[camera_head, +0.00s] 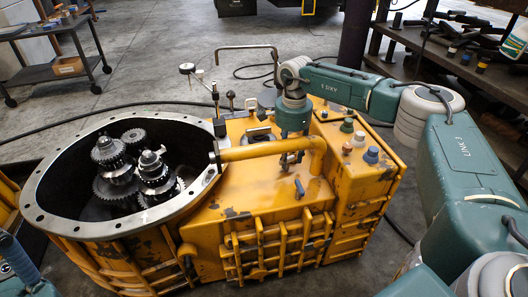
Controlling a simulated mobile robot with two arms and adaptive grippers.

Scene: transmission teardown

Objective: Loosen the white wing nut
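The large yellow transmission housing (262,200) stands in the middle, with an open round bell on its left side. My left gripper is not in view.
Dark gears (152,170) sit inside the bell. A cart (50,72) and a cluttered shelf (470,72) stand behind, with open floor between.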

